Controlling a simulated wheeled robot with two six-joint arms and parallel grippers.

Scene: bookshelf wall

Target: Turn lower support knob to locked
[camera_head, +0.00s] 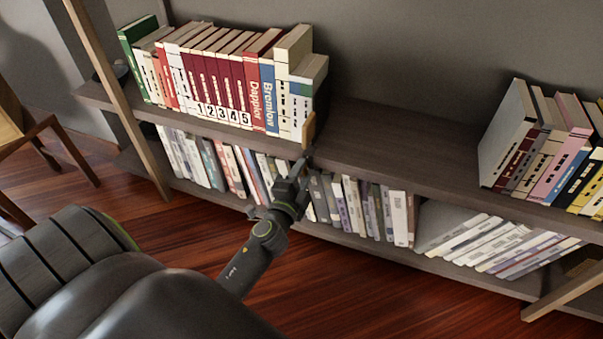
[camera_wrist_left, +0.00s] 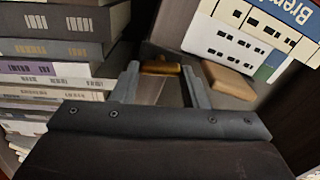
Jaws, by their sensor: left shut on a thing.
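My left gripper (camera_head: 299,170) reaches up to the front edge of the upper shelf, just below the right end of the upper book row. In the left wrist view its two fingers (camera_wrist_left: 161,80) stand on both sides of a small brass-coloured knob (camera_wrist_left: 160,68) and are shut on it. The knob lies crosswise between the fingertips. I cannot read a locked or unlocked mark on it. In the head view the knob cannot be made out at the gripper's tip. My right gripper is not in view.
A wooden support piece (camera_head: 309,129) stands at the right end of the upper books (camera_head: 248,85); its light wood also shows in the wrist view (camera_wrist_left: 228,80). Lower-shelf books (camera_head: 350,205) stand close behind the gripper. The upper shelf's middle (camera_head: 400,145) is bare.

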